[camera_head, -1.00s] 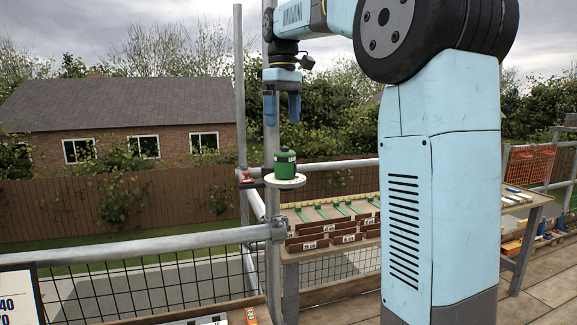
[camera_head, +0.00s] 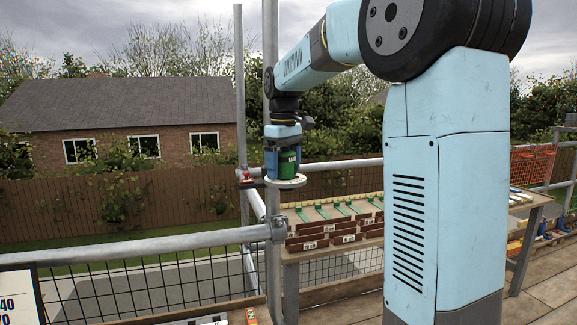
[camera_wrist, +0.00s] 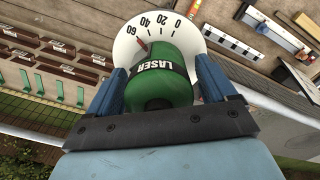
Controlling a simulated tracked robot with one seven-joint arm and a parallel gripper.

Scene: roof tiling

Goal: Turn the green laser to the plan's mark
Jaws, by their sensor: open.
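The green laser (camera_head: 287,163) stands upright on a round white dial plate (camera_head: 287,183) fixed to the scaffold pole. In the wrist view the laser (camera_wrist: 160,88) carries a black band lettered LASER.
Brown tiles with white labels (camera_head: 318,243) lie on a bench behind the pole, with green strips (camera_head: 330,211) beyond. Scaffold rails (camera_head: 150,246) run beside the dial. A board with numbers (camera_head: 18,298) shows in part at lower left.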

